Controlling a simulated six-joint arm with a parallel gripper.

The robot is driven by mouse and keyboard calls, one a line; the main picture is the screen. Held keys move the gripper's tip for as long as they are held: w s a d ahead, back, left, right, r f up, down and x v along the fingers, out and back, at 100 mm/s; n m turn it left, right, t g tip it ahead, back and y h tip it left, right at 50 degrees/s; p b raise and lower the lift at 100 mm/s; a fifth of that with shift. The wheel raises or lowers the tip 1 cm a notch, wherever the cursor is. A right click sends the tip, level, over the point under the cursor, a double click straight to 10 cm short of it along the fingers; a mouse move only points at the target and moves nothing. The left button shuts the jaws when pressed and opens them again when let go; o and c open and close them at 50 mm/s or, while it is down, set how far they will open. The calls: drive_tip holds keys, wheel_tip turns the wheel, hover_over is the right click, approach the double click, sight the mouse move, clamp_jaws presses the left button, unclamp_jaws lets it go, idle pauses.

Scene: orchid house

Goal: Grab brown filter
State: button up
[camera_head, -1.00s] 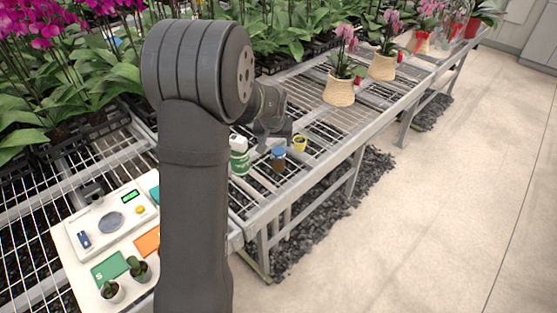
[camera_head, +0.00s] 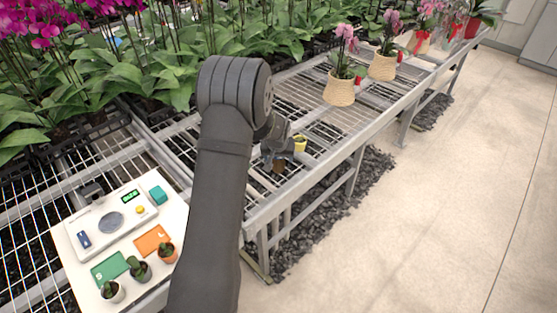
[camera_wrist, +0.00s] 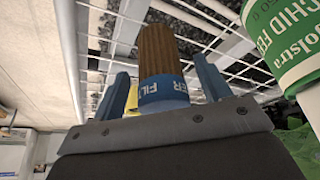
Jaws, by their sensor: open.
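The brown filter (camera_wrist: 158,55) is a ribbed brown cylinder with a blue band lettered partly "FIL…ER". In the wrist view it lies between the two blue fingers of my gripper (camera_wrist: 163,90), which are apart, with a gap showing on the finger sides. In the head view my gripper (camera_head: 275,149) is at the filter, hiding its blue top; only its brown lower part (camera_head: 279,166) shows, on the wire bench. Whether either finger touches the filter I cannot tell.
A white and green bottle (camera_wrist: 288,45) stands close right of the filter in the wrist view. A small yellow pot (camera_head: 300,143) is just beyond my gripper. A white board (camera_head: 70,243) with a scale and small cacti is at lower left. Potted orchids (camera_head: 339,88) stand farther back.

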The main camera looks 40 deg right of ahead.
drive_tip(key=shift+w+d+f, duration=0.2)
drive_tip(key=shift+f, duration=0.45)
drive_tip(key=shift+c, duration=0.4)
drive_tip(key=c, duration=1)
drive_tip(key=shift+c, duration=0.2)
